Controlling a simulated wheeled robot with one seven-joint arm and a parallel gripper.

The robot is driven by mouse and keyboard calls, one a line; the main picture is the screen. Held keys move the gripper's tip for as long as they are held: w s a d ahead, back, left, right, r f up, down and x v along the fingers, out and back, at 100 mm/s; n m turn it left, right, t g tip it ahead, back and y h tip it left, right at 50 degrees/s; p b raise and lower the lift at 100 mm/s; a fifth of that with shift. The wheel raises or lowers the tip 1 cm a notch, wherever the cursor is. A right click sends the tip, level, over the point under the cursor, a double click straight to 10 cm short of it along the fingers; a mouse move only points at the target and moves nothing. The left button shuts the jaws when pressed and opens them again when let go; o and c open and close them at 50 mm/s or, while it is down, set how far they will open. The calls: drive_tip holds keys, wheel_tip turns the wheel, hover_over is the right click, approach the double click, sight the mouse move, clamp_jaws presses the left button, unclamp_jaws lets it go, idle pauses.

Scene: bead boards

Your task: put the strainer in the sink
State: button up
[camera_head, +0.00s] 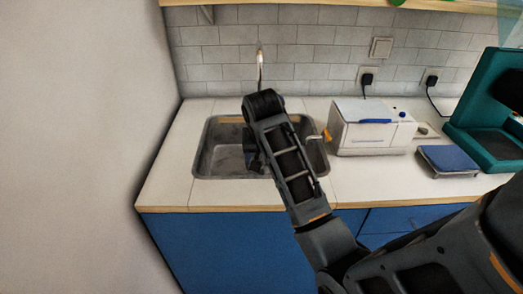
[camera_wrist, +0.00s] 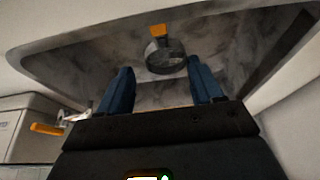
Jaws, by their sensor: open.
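The strainer (camera_wrist: 165,60), a round dark mesh bowl with a short orange handle, shows inside the sink in the wrist view. The sink (camera_head: 207,160) is a grey metal basin set in the white counter; its rim also shows in the wrist view (camera_wrist: 60,45). My gripper (camera_wrist: 160,78) is open, with its two blue fingers apart and nothing between them. It points down over the sink, and the strainer lies beyond the fingertips, apart from them. In the head view my arm hides the strainer and most of the gripper.
An orange-handled item (camera_head: 327,136) lies at the sink's right rim. A white appliance (camera_head: 370,130), a blue-topped scale-like box (camera_head: 447,160) and a teal machine (camera_head: 470,120) stand to the right. The counter left of the sink is clear.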

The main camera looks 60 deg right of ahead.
drive_tip(key=shift+v, duration=1.4)
